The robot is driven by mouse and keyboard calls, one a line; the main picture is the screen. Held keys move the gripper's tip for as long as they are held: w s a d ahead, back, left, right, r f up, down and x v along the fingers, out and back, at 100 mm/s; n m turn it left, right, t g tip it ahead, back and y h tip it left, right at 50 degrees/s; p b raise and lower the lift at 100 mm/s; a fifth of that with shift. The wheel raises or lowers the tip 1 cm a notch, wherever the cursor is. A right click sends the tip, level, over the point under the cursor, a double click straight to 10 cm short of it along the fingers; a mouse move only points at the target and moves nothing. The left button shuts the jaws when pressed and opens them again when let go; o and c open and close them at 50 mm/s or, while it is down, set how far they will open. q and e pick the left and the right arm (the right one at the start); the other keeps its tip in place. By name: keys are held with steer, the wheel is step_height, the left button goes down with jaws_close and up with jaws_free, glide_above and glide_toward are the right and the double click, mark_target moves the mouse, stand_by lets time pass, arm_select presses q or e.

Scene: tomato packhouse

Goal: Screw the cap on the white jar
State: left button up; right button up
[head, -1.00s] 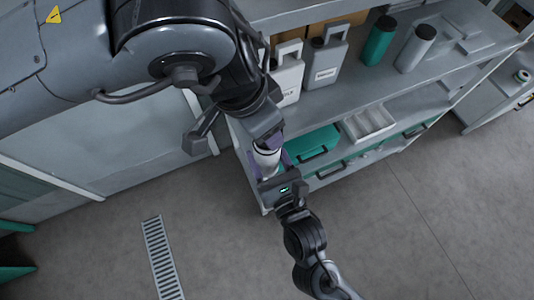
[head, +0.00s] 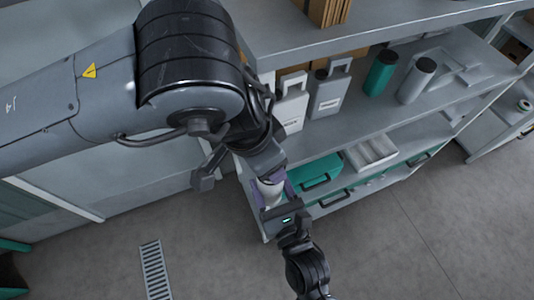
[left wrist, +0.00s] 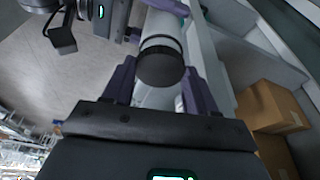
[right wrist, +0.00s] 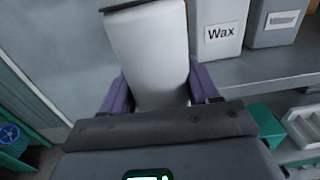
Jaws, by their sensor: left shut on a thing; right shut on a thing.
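The white jar (head: 270,191) is between my two grippers in the head view, partly hidden by them. In the right wrist view the jar body (right wrist: 150,52) lies between the purple fingers of my right gripper (right wrist: 160,90), which is shut on it. In the left wrist view the dark cap (left wrist: 160,68) is at the near end of the jar (left wrist: 163,25), between the fingers of my left gripper (left wrist: 160,92), which is shut on it. A dark band shows where cap and jar meet. I cannot tell how tightly the cap sits.
A grey shelf unit (head: 360,112) stands close behind, with a Wax container (right wrist: 220,30), a second grey container (head: 328,95), a green cylinder (head: 381,73) and a grey cylinder (head: 416,80). A green bin (head: 318,170) is on a lower shelf. Cardboard boxes (left wrist: 268,108) are at right in the left wrist view. The floor in front is clear.

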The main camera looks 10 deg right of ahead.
arm_select(q)
steer(key=shift+f, duration=0.6)
stand_by(0.6)
steer(key=m+g, duration=0.1)
steer(key=m, duration=0.4)
steer(key=shift+w, duration=0.2)
steer(key=m, duration=0.2)
steer(key=m+g, duration=0.1)
steer(key=m, duration=0.1)
steer(key=shift+w+m+g, duration=0.1)
steer(key=shift+m+g, duration=0.2)
steer(key=shift+m, duration=0.1)
steer(key=o, duration=1)
steer(key=shift+r, duration=2.25)
